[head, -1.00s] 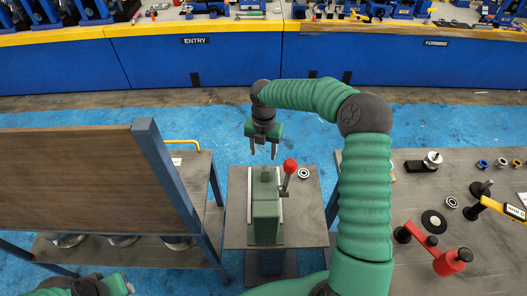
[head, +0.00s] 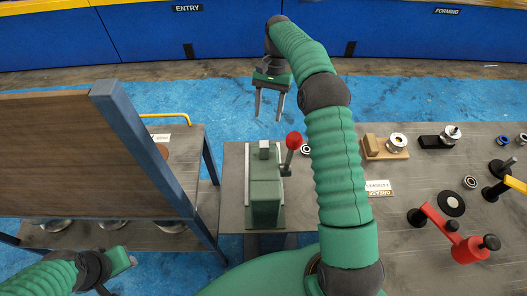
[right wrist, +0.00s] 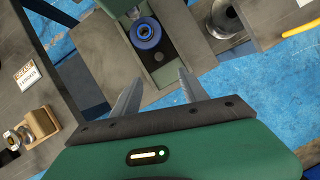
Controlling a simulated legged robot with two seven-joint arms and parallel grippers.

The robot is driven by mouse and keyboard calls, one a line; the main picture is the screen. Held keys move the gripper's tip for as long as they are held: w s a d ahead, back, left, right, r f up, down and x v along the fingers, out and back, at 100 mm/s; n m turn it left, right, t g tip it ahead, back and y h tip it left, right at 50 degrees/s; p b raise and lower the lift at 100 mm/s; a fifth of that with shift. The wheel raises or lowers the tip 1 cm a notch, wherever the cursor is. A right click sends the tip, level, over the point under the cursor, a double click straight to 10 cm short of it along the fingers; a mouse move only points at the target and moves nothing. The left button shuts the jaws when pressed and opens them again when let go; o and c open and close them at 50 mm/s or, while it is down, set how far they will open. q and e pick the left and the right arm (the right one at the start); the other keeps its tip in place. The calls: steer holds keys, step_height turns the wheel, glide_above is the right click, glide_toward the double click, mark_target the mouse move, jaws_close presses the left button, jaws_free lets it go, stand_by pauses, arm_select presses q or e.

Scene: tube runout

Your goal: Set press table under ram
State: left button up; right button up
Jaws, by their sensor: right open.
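A green press (head: 265,200) with a red-knobbed lever (head: 293,141) stands on a small grey table (head: 233,165) in the middle of the head view. In the right wrist view, a blue-ringed round part (right wrist: 146,32) sits on the press's base (right wrist: 160,72); I cannot tell the press table apart or its alignment with the ram. My right gripper (head: 269,117) is open and empty, beyond the press, fingers pointing down. In the right wrist view its fingers (right wrist: 161,76) point towards the press base, with nothing between them. My left gripper (head: 122,268) is at the lower left, its jaws unclear.
A bench (head: 400,215) on the right bears a wooden block with a ring (head: 386,147), a grease label (head: 379,188) and a red tool (head: 455,236). A wooden panel with a blue post (head: 150,140) stands left. Blue floor lies beyond the press.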

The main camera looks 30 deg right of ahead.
steer(key=x, duration=1.5)
steer(key=shift+s+d+f, duration=0.1)
steer(key=shift+d+f, duration=0.05)
steer(key=shift+d, duration=0.1)
steer(key=shift+s+a+f, duration=0.1)
steer(key=shift+a+f, duration=0.2)
steer(key=shift+f, duration=0.1)
jaws_close()
